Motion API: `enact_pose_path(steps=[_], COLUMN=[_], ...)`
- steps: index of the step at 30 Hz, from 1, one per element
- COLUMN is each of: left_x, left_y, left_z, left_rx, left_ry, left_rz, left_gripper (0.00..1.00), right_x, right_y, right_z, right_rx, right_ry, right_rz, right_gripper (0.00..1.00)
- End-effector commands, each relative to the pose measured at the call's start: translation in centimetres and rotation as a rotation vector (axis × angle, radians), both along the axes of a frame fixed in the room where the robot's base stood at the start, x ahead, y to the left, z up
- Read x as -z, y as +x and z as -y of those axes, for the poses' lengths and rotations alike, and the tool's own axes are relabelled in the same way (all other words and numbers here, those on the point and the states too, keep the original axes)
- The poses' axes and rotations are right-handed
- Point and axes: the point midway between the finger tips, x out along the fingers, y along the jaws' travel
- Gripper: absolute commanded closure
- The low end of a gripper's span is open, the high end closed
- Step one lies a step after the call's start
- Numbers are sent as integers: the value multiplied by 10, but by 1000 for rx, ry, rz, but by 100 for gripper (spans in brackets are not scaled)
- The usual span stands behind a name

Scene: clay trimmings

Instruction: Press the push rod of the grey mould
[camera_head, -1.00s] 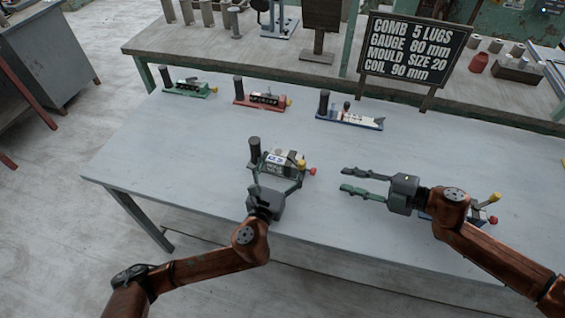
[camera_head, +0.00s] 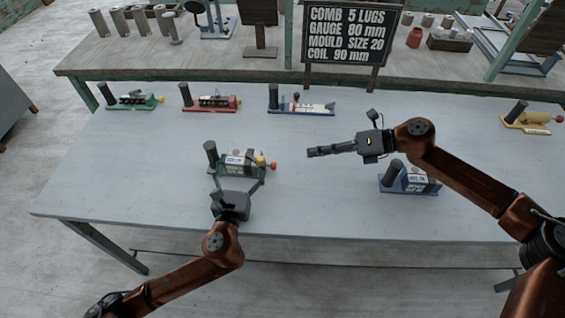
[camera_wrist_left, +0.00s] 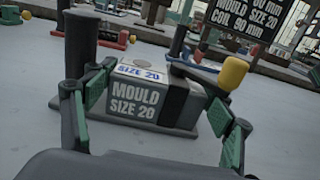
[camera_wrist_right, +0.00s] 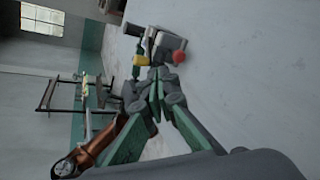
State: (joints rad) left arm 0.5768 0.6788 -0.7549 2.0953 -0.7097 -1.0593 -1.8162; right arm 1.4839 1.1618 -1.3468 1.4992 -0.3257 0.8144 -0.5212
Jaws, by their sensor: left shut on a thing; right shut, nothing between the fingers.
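The grey mould (camera_head: 241,170) stands at the table's near middle, with a black post at its left, a yellow knob (camera_head: 260,160) on top and a red ball knob (camera_head: 273,166) on a rod at its right end. Its front reads "MOULD SIZE 20" in the left wrist view (camera_wrist_left: 140,105). My left gripper (camera_head: 238,181) is shut on the grey mould, one finger at each side. My right gripper (camera_head: 309,152) is shut and empty, pointing left, a short gap right of the red knob. The red knob also shows ahead of it in the right wrist view (camera_wrist_right: 179,57).
A blue-based mould (camera_head: 409,180) stands under my right forearm. Green (camera_head: 130,101), red (camera_head: 210,103) and blue-white (camera_head: 303,107) devices line the back; a yellow one (camera_head: 527,119) is far right. A sign (camera_head: 350,33) stands behind. The table (camera_head: 320,210) is clear around the grey mould.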

Motion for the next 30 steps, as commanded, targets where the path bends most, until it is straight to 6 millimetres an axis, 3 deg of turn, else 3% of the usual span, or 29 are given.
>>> enact_pose_path(steps=[3, 10, 22, 30], left_x=[0, 0, 0, 0], left_y=[0, 0, 0, 0], left_z=[0, 0, -1, -1], left_rx=[-1, -1, -2, -2], left_ry=[1, 1, 1, 1], left_rz=[0, 0, -1, 0], left_gripper=[67, 67, 67, 67], right_x=[-2, 4, 7, 15], right_y=[0, 6, 9, 8], right_z=[3, 20, 27, 18], right_rx=[-200, -486, -575, -576], right_ry=[-145, -346, -404, -402], right_rz=[316, 680, 773, 770], right_gripper=[100, 100, 100, 100])
